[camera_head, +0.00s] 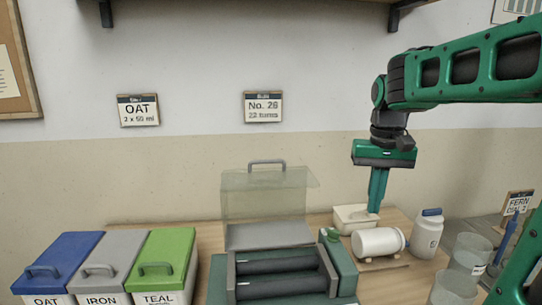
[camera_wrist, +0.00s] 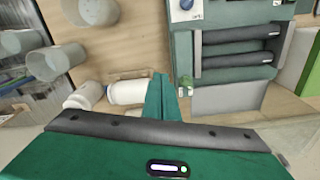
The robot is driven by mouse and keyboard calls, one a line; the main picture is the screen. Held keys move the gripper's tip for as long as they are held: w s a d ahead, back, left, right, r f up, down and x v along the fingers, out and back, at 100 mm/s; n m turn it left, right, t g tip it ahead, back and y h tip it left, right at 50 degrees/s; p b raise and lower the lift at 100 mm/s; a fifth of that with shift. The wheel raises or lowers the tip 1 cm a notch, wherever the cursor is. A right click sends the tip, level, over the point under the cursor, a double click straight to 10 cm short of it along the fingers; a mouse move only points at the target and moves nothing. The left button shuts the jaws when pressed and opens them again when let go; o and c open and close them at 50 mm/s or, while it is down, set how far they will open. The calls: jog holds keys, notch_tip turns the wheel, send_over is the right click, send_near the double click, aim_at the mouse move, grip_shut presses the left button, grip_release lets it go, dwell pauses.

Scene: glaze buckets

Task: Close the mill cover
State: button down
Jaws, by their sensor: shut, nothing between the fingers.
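The mill (camera_head: 281,274) stands on the bench with two dark rollers side by side in its green and grey body. Its clear cover (camera_head: 262,196) stands raised upright behind the rollers, with a grey handle (camera_head: 267,163) at its top edge. In the wrist view the mill's rollers (camera_wrist: 240,60) show at the upper right. My gripper (camera_head: 375,211) is shut and empty, pointing down to the right of the raised cover and apart from it. In the head view its tips are in front of a small white tub (camera_head: 352,219).
A white jar (camera_head: 377,242) lies on a wooden cradle right of the mill, with a white bottle (camera_head: 428,233) beside it. Grey cups (camera_head: 470,252) stand further right. Blue, grey and green lidded bins (camera_head: 163,258) stand at left. The wall is behind the bench.

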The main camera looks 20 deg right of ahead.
jog(key=w+a+r+n, duration=0.1)
jog(key=w+a+r, duration=0.35)
jog(key=w, duration=0.65)
jog(key=w+a+r+n, duration=0.1)
jog(key=w+a+r, duration=0.35)
jog(key=w, duration=0.75)
jog(key=w+a+r+n, duration=0.1)
jog(key=w+a+r, duration=0.2)
jog(key=w+a, duration=0.55)
send_over(271, 169)
jog(key=w, duration=0.2)
jog(key=shift+t, duration=0.4)
jog(key=f, duration=0.9)
jog(key=shift+s+d, duration=0.2)
jog(key=shift+s, duration=0.05)
jog(key=shift+s+a+r, duration=0.1)
jog(key=shift+s+r, duration=0.05)
jog(key=shift+s, duration=0.55)
jog(key=shift+s, duration=0.1)
